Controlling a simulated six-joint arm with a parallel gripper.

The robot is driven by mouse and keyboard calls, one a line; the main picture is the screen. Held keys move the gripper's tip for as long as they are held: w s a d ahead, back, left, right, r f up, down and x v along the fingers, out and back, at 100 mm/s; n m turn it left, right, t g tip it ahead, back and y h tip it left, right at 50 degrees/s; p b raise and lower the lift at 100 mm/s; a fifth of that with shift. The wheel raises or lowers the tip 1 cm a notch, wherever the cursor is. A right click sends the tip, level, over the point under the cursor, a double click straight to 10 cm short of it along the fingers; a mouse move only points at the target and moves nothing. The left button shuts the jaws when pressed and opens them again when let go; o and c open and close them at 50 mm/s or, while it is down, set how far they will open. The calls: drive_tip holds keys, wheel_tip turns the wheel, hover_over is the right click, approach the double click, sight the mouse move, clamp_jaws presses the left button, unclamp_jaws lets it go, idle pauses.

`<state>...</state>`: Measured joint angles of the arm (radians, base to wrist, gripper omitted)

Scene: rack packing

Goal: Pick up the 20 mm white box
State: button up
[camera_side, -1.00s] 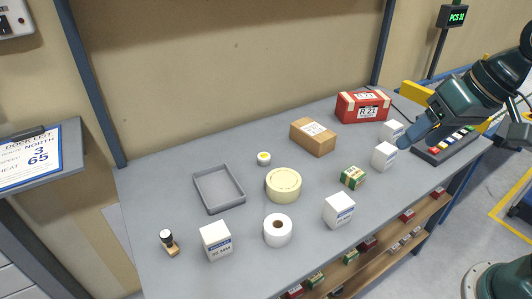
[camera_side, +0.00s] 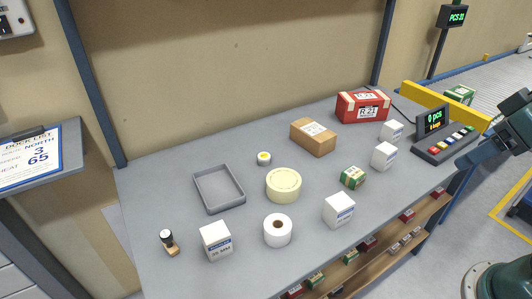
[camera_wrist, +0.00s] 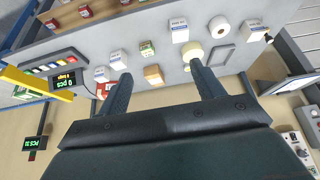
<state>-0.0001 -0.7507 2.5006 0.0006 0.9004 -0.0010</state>
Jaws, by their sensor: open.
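Several white boxes stand on the grey table. Two smaller ones are at the right, a front one (camera_side: 384,156) and a back one (camera_side: 391,131); both also show in the wrist view, (camera_wrist: 118,60) and (camera_wrist: 101,74). Larger ones stand at the front middle (camera_side: 339,210) and front left (camera_side: 217,241). Their printed sizes are too small to read surely, so I cannot tell which is 20 mm. My gripper (camera_side: 462,163) is beyond the table's right end, apart from every box. In the wrist view its two fingers (camera_wrist: 160,80) are spread with nothing gripped.
A button panel with a display (camera_side: 434,122) stands at the table's right end, near my gripper. A green-and-white box (camera_side: 352,177), cardboard box (camera_side: 313,137), red case (camera_side: 362,106), yellow roll (camera_side: 283,185), white roll (camera_side: 278,230) and grey tray (camera_side: 203,203) are on the table.

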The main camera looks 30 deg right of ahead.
drive_tip(key=shift+o, duration=0.4)
drive_tip(key=shift+w, duration=0.1)
drive_tip(key=m+g+y, duration=0.5)
drive_tip(key=m, duration=1.4)
hover_over(343, 201)
drive_tip(key=d, duration=0.4)
wheel_tip(343, 201, down, 18)
drive_tip(key=shift+r, duration=0.15)
drive_tip(key=shift+h, duration=0.3)
drive_tip(key=x, duration=0.8)
drive_tip(key=shift+s, duration=0.25)
drive_tip(key=shift+a+f, duration=0.2)
drive_tip(key=shift+f, duration=0.1)
